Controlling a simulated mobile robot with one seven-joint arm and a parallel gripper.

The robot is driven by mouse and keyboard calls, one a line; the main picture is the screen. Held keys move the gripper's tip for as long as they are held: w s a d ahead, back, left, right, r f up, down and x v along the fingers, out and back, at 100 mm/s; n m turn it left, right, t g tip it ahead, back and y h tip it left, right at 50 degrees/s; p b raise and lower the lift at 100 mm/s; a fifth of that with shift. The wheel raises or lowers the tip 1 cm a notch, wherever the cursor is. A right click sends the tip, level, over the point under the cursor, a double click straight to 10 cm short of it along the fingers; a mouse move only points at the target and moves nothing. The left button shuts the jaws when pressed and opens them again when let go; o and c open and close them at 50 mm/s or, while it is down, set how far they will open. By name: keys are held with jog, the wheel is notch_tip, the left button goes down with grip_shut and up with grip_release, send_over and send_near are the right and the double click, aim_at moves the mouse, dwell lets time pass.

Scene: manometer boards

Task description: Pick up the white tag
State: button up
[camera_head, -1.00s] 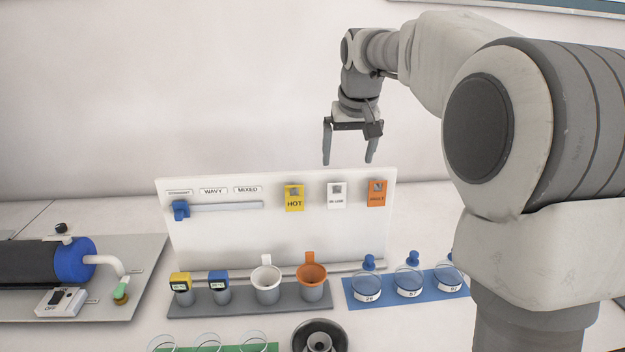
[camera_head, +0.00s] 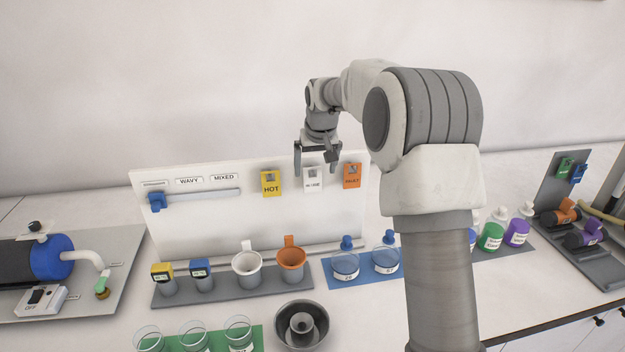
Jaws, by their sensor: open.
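The white tag (camera_head: 313,180) hangs on the upright white board, between the yellow HOT tag (camera_head: 271,183) and the orange tag (camera_head: 351,176). Its small lettering is hard to read. My gripper (camera_head: 316,171) is open and points down, with its fingers at the board's top edge just above the white tag. One finger shows to the left of the tag and one to the right. Nothing is between the fingers. I cannot tell how far the fingers are from the board in depth.
The white board (camera_head: 200,226) carries a blue slider (camera_head: 156,201) at left. A dark bowl (camera_head: 302,325) sits in front. My arm hides part of the right side.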

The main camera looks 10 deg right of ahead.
aim_at(313, 171)
jog(key=shift+w+p+x, duration=0.15)
jog(key=shift+p+x, duration=0.25)
jog(key=shift+x, duration=1)
jog(key=shift+w+p+x, duration=0.15)
jog(key=shift+p+x, duration=0.25)
jog(key=shift+x, duration=1)
jog(key=shift+a+r, duration=0.1)
jog(key=shift+a, duration=0.05)
jog(key=shift+c, duration=0.3)
jog(key=c, duration=1.4)
jog(key=shift+o, duration=0.2)
jog(key=shift+r, duration=0.1)
